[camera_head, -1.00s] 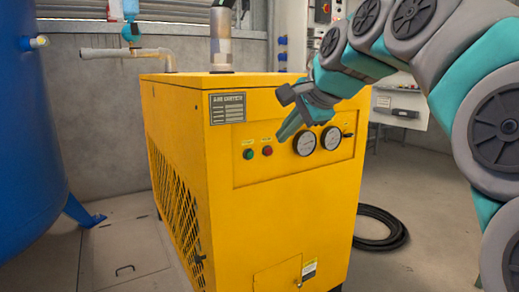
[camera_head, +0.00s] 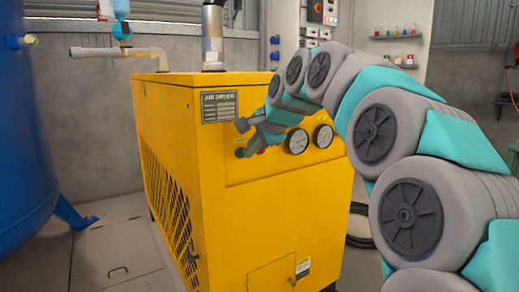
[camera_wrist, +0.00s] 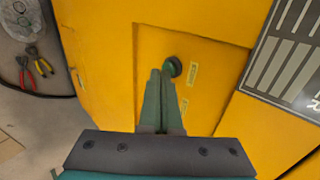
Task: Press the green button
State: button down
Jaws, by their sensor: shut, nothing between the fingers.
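The green button (camera_wrist: 174,66) is a small round knob on the yellow panel of the air dryer (camera_head: 170,110). In the wrist view it sits just beyond and slightly right of my gripper's shut fingertips (camera_wrist: 160,74). In the head view my gripper (camera_head: 246,152) is in front of the panel, its tips beside the green button (camera_head: 239,152). I cannot tell whether the tips touch it. The fingers are closed together and hold nothing. A bit of the red button (camera_head: 261,150) shows behind the gripper; in the wrist view the fingers appear to hide it.
Two round gauges (camera_head: 297,141) sit right of the buttons, close to my arm. A label plate (camera_head: 219,106) is above. A blue tank (camera_head: 25,130) stands at the left. Pliers (camera_wrist: 33,68) lie to the left in the wrist view.

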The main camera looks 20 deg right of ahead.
jog(key=shift+w+a+r, duration=0.1)
jog(key=shift+w+a, duration=0.05)
jog(key=shift+w, duration=0.25)
jog(key=shift+w, duration=0.1)
jog(key=shift+w+a+r+p, duration=0.1)
jog(key=shift+w+a+p, duration=0.1)
jog(key=shift+w+p, duration=0.45)
jog(key=shift+w, duration=0.1)
jog(key=shift+f, duration=0.2)
jog(key=s+f+v, duration=0.1)
jog(key=v, duration=1.2)
jog(key=shift+s+d, duration=0.35)
jog(key=shift+s, duration=0.1)
